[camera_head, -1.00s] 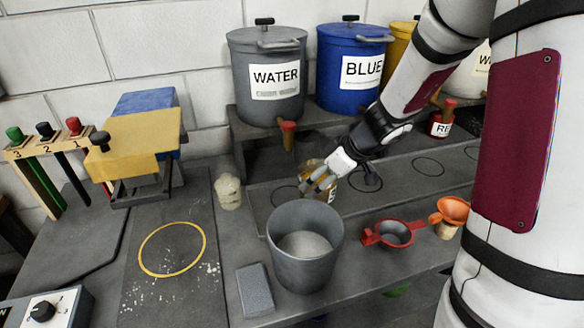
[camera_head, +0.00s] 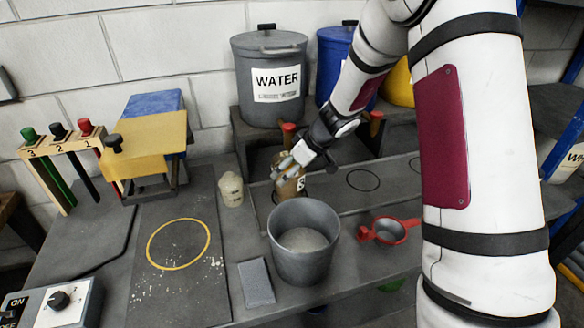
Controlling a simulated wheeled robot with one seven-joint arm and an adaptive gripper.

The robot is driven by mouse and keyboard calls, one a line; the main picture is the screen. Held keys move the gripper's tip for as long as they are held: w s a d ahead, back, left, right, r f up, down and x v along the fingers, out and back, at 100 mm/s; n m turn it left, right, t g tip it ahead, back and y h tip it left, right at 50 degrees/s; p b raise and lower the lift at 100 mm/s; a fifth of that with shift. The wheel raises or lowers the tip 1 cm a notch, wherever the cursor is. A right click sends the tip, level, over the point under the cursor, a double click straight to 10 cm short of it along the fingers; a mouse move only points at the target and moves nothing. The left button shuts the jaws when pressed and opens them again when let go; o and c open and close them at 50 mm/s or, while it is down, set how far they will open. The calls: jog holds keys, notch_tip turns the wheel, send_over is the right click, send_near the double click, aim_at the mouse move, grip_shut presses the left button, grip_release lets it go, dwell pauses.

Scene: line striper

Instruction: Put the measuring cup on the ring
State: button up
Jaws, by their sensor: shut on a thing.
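My gripper (camera_head: 287,166) is shut on a brown jar (camera_head: 291,187) with a white label, partly legible as "S". The jar is just behind the grey bucket, near the shelf's marked circles; whether it touches the shelf is unclear. What looks like the measuring cup, a small red-rimmed cup (camera_head: 389,231) with a red handle, stands on the bench right of the bucket, apart from my gripper. The yellow ring (camera_head: 149,254) is painted on the dark board at left. It is empty, with pale specks around it.
The grey bucket (camera_head: 281,258) holds pale material. A grey block (camera_head: 256,281) lies left of it, and a cream-coloured lump-like object (camera_head: 231,190) stands behind. The water pot (camera_head: 270,110) is on the raised shelf. A yellow-topped stand (camera_head: 150,140) is behind the ring.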

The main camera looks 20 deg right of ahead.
dwell(0.3)
jog(key=o, duration=1.9)
jog(key=shift+f, duration=0.1)
jog(key=shift+o, duration=0.2)
jog(key=v, duration=1.2)
jog(key=s+a+r+m, duration=0.2)
jog(key=s+a+r, duration=0.3)
jog(key=s+r, duration=0.6)
jog(key=s+d+r+m+h, duration=0.1)
jog(key=s+m+h, duration=0.2)
jog(key=s, duration=1.5)
jog(key=shift+m+h+b, duration=0.4)
jog(key=shift+m+b, duration=0.05)
jog(key=shift+m, duration=0.65)
jog(key=shift+s, duration=0.1)
